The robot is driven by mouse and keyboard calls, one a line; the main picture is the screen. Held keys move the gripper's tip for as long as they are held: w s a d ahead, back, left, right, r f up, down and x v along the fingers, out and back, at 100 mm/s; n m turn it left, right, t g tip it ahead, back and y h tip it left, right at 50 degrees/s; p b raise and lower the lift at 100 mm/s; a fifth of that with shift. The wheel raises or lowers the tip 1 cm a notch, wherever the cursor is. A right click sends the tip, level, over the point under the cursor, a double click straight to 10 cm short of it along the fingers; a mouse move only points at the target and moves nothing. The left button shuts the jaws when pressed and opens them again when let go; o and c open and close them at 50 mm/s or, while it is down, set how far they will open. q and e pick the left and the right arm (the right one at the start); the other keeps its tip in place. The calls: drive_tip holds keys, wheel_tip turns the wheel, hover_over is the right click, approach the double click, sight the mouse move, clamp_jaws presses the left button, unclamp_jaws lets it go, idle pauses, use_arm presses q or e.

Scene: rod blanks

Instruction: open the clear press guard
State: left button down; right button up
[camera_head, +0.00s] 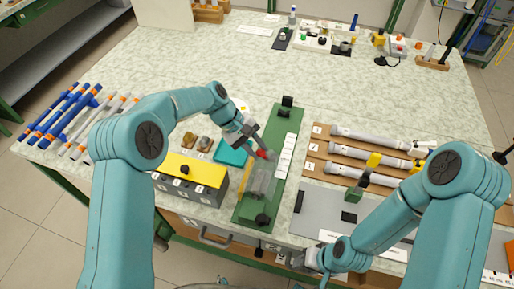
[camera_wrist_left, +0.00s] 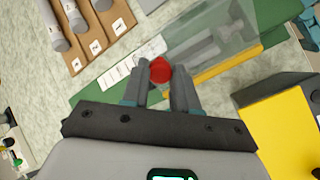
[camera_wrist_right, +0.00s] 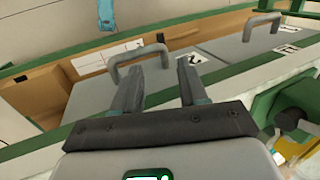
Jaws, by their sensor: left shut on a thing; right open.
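The clear press guard (camera_head: 261,183) is a see-through box on the green press base (camera_head: 285,125) in the middle of the table. Its red knob (camera_head: 263,154) is at its far end, and the knob also shows in the left wrist view (camera_wrist_left: 160,70). My left gripper (camera_head: 256,148) is shut on the red knob, with one finger on each side of it. The guard (camera_wrist_left: 212,38) extends from the knob to the upper right in the left wrist view. My right gripper (camera_wrist_right: 160,78) is open and empty, low at the table's front edge, facing drawer fronts with grey handles.
A yellow-topped box (camera_head: 190,170) and a teal pad (camera_head: 232,152) lie left of the press. A grey plate (camera_head: 325,215) and a rack of grey rods (camera_head: 365,137) lie to its right. Blue and white rods (camera_head: 65,112) are at far left.

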use_arm(q)
drive_tip(key=shift+f, duration=0.15)
drive_tip(key=c, duration=0.8)
unclamp_jaws()
drive_tip(key=shift+c, duration=0.2)
drive_tip(key=v, duration=1.6)
drive_tip(key=shift+b, duration=0.45)
drive_tip(key=shift+w, duration=0.1)
